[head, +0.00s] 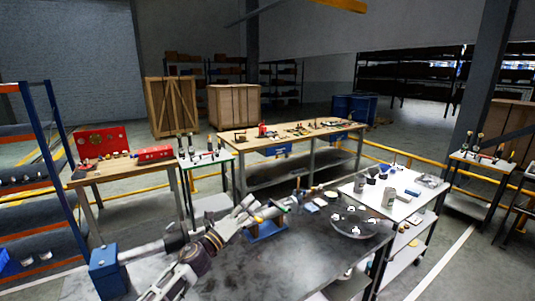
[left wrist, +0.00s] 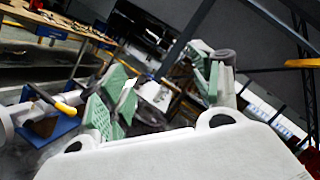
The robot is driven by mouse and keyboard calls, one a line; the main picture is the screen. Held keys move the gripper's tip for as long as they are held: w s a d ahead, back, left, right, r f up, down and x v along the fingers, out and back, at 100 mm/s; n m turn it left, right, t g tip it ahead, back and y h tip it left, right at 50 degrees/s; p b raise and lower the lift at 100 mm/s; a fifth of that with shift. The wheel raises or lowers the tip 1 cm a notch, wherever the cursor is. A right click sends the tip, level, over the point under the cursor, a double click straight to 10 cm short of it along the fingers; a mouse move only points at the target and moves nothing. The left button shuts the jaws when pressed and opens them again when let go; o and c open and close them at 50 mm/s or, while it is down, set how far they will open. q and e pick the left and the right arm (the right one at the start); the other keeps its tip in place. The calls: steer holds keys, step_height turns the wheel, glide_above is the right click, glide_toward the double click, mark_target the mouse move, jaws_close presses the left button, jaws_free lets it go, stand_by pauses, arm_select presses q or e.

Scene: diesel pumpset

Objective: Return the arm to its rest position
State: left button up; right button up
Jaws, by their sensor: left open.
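My left arm reaches in from the lower left of the head view, over the dark worktable (head: 330,262). Its gripper (head: 274,210) is above the table, beside and partly over a blue stand (head: 266,232). In the left wrist view the two fingers with green pads are spread apart, and the gripper (left wrist: 165,88) is open with nothing visible between the pads. The blue stand (left wrist: 52,132) shows at the left there, with a yellow part (left wrist: 66,109) by it. Whether a finger touches the stand is unclear. My right gripper is not in view.
A round grey tray (head: 352,226) with small parts lies right of the gripper. A white table (head: 400,207) with cans stands beyond it. A blue box (head: 107,272) is at the lower left. A long wooden bench (head: 290,141) stands behind. The dark tabletop's front is bare.

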arm_select(q)
steer(key=s+a+f+n+g+y, duration=0.2)
steer(key=s+a+f+n+y, duration=0.5)
steer(key=n, duration=0.5)
steer(key=s+a+f+n+g+y, duration=0.1)
steer(key=s+a+f+n+y, duration=0.55)
steer(key=f+n, duration=0.45)
steer(key=s+a+f+n+g, duration=0.1)
steer(key=s+f+n+g, duration=0.15)
steer(key=s, duration=0.55)
steer(key=s+f+n+g, duration=0.2)
steer(key=s+n+g, duration=0.15)
steer(key=s, duration=0.55)
steer(key=s+a+f+n+g, duration=0.1)
steer(key=s+f+n+g, duration=0.2)
steer(key=s, duration=0.5)
step_height(320, 180, down, 38)
steer(key=s+g+b, duration=0.2)
steer(key=s+b, duration=0.1)
steer(key=b, duration=0.2)
steer(key=s+a+f+b, duration=0.2)
steer(key=s+f, duration=0.9)
steer(key=f, duration=0.1)
steer(key=s+a+f+m+g+b, duration=0.1)
steer(key=s+a+f+b, duration=0.2)
steer(key=s+f, duration=0.8)
steer(key=shift+f, duration=0.85)
